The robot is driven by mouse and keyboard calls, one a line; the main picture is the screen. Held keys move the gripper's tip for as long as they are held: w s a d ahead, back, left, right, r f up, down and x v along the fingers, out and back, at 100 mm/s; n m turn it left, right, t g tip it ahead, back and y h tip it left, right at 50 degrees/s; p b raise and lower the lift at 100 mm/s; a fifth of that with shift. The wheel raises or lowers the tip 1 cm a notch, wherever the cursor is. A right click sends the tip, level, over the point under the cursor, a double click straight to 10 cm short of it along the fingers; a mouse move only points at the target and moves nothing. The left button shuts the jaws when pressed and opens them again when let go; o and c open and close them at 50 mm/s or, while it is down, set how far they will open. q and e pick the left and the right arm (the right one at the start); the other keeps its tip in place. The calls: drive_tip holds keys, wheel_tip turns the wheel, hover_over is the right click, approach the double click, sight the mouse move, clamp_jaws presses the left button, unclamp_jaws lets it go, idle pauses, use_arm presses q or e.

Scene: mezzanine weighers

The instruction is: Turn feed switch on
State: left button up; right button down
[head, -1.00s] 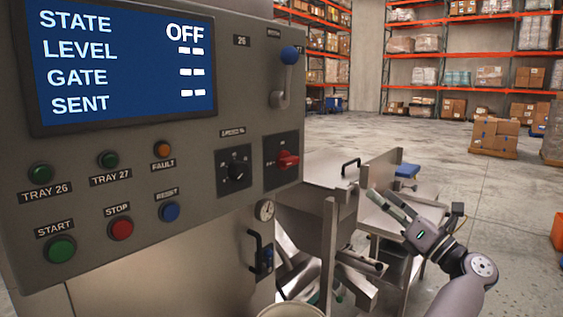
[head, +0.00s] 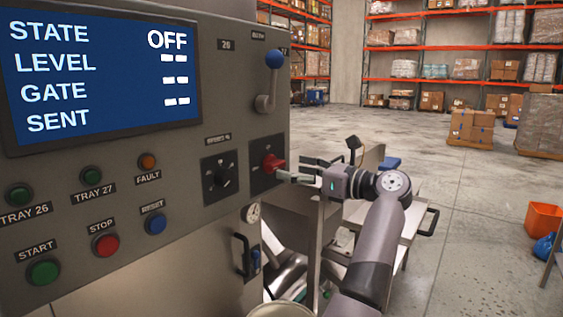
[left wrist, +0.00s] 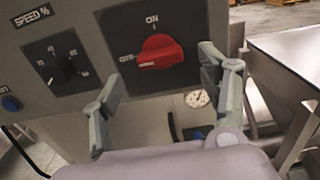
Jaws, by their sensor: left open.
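The feed switch (head: 271,163) is a red rotary knob on a black square plate at the lower right of the grey control panel. In the left wrist view the red knob (left wrist: 160,52) has ON marked above it and another label at its left. Its handle lies nearly level, toward the left label. The display (head: 100,75) reads STATE OFF. My left gripper (head: 284,168) is open just in front of the switch. In the left wrist view its two fingers stand on either side of the knob; I cannot tell whether they touch it. My right gripper is not in view.
A black speed dial (head: 219,175) sits left of the switch. A blue-knobbed lever (head: 267,92) is above it, and a gauge (head: 252,213) is below. Push buttons line the panel's left. Metal tables stand behind my arm; open floor (head: 420,140) lies beyond.

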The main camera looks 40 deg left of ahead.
sight(280, 166)
use_arm(q)
drive_tip(key=a, duration=0.4)
drive_tip(key=shift+s+p, duration=0.2)
drive_tip(key=shift+p, duration=0.2)
drive_tip(key=shift+a, duration=0.3)
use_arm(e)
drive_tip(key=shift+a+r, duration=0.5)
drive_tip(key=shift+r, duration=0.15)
use_arm(q)
drive_tip(key=c, duration=1.2)
drive_tip(key=shift+o, duration=0.2)
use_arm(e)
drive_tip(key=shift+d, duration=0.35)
